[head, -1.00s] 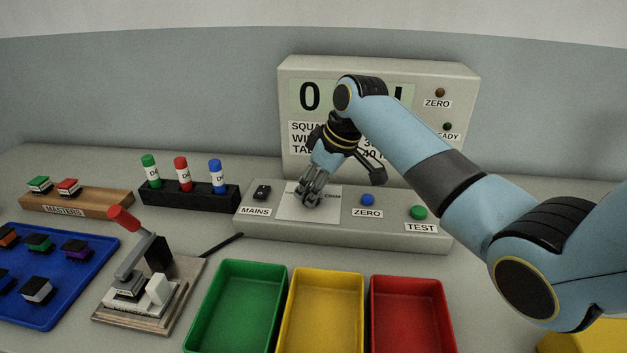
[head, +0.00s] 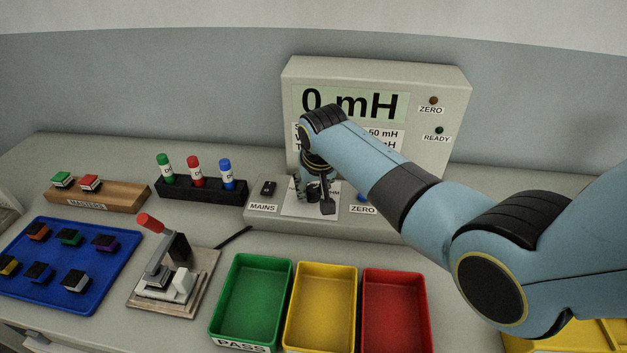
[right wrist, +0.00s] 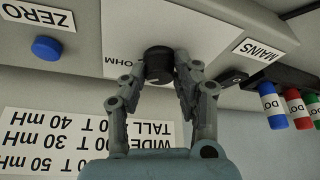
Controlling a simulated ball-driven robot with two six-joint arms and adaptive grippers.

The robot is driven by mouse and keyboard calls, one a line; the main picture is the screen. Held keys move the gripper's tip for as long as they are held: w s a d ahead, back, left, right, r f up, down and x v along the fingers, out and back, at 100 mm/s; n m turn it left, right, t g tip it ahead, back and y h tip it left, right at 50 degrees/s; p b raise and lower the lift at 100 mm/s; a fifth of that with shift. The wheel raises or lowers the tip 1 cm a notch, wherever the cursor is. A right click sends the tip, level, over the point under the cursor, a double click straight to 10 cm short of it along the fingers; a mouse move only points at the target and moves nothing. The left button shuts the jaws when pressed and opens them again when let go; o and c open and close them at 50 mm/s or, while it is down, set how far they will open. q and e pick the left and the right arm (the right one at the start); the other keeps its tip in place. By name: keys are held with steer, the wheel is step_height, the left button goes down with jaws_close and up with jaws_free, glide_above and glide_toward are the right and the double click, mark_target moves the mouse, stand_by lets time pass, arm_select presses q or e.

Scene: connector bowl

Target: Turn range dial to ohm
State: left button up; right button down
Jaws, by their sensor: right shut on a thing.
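The black range dial (right wrist: 158,64) sits on a pale plate (right wrist: 195,30) of the tester's low panel. An OHM label (right wrist: 117,61) is beside it in the right wrist view. My right gripper (right wrist: 160,72) is shut on the dial, one finger on each side. In the head view, my right gripper (head: 307,190) is down at the plate (head: 300,212), and it and the arm hide the dial. The dial's pointer cannot be made out. The display (head: 350,105) reads "0 mH". My left gripper is not in view.
The MAINS switch (head: 268,188) is left of the plate, the blue ZERO button (right wrist: 47,48) on its other side. Dobber bottles in a black rack (head: 205,188), a lever fixture (head: 170,285) and green (head: 217,300), yellow and red trays are nearby.

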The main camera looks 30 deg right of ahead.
steer(key=shift+m, duration=0.6)
steer(key=shift+h, duration=0.3)
steer(key=c, duration=1)
jaws_free()
steer(key=v, duration=1.2)
